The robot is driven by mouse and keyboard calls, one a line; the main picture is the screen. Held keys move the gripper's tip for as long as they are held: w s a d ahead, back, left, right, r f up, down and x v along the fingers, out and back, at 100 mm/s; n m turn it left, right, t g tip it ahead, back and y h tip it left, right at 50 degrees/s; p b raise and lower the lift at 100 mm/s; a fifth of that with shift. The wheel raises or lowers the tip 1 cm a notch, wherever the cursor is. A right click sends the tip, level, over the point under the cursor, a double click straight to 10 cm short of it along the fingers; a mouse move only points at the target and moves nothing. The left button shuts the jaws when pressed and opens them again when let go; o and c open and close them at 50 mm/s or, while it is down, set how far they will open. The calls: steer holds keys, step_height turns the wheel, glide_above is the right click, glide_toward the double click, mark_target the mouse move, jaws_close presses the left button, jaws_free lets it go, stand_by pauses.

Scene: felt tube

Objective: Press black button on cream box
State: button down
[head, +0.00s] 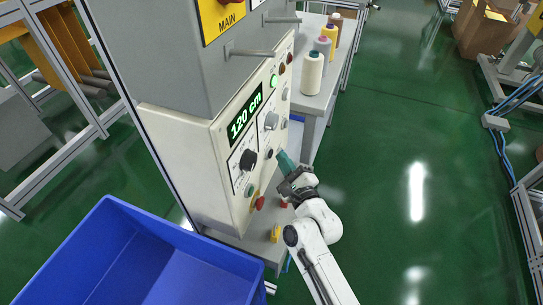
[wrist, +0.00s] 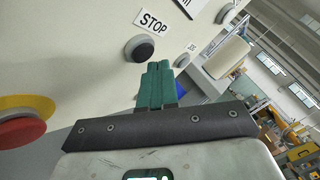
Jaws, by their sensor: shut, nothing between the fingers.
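The cream box (head: 185,150) stands in the middle left of the head view, its button panel facing right. A small black button (head: 270,154) sits on that panel, left of my fingertips. In the wrist view a dark round button (wrist: 139,48) sits below a STOP label; it looks like the same one. My gripper (head: 281,156) is shut and empty, its teal fingers together and pointing at the panel. In the wrist view the fingertips (wrist: 159,67) lie just below and right of the dark button. I cannot tell whether they touch the panel.
A larger black knob (head: 248,160) and a red button (head: 259,203) share the panel; the red one also shows in the wrist view (wrist: 22,131). A blue bin (head: 100,250) stands at front left. A table with several spools (head: 312,72) is behind.

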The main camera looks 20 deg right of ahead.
steer(key=shift+d, duration=0.1)
steer(key=shift+s+d+b, duration=0.8)
steer(key=shift+d+b, duration=0.25)
steer(key=shift+b, duration=0.3)
steer(key=shift+s+d+b, duration=0.75)
steer(key=shift+d+b, duration=0.25)
steer(key=shift+b, duration=0.35)
